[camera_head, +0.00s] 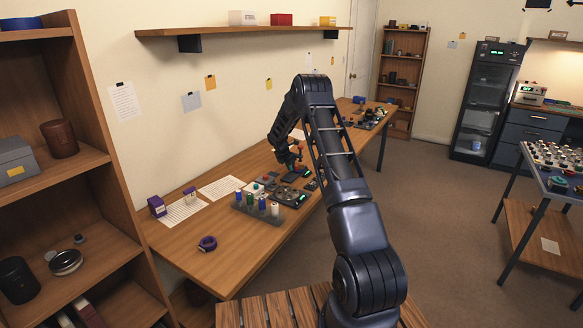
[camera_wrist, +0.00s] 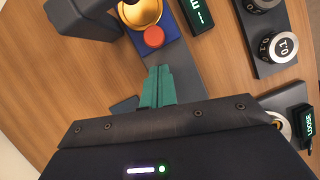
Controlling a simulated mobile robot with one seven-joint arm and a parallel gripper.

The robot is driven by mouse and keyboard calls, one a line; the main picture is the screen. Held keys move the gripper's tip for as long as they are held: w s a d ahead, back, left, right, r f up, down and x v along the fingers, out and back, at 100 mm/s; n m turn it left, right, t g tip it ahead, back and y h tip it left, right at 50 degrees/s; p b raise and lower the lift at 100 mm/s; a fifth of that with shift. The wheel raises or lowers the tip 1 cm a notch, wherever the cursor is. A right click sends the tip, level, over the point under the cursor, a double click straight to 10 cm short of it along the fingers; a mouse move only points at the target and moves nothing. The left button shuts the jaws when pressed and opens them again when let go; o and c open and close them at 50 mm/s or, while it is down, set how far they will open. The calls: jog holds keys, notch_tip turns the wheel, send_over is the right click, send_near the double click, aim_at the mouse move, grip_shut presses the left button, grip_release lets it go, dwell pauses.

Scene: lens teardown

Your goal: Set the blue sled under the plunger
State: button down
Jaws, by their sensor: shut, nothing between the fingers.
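In the wrist view, a blue plate (camera_wrist: 172,25), which looks like the blue sled, lies on a dark grey strip. A round golden part (camera_wrist: 139,9) and a red round knob (camera_wrist: 153,37) sit over it and hide much of it. My gripper's teal fingers (camera_wrist: 159,72) are closed together and empty, just short of the red knob, with a small gap in the picture. A dark grey block (camera_wrist: 80,12) stands left of the sled; I cannot tell whether it carries the plunger.
Dial units (camera_wrist: 279,47) and a lit display (camera_wrist: 198,12) stand right of the sled. A display reading LOOSE (camera_wrist: 307,128) is at the right edge. In the head view, a rack of coloured cylinders (camera_head: 256,207) and a purple ring (camera_head: 207,243) lie on the nearer wooden table (camera_head: 180,245).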

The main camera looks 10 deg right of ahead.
jog(key=shift+s+a, duration=0.25)
jog(key=shift+a, duration=0.25)
jog(key=shift+s+a, duration=0.25)
jog(key=shift+a, duration=0.2)
jog(key=v, duration=1)
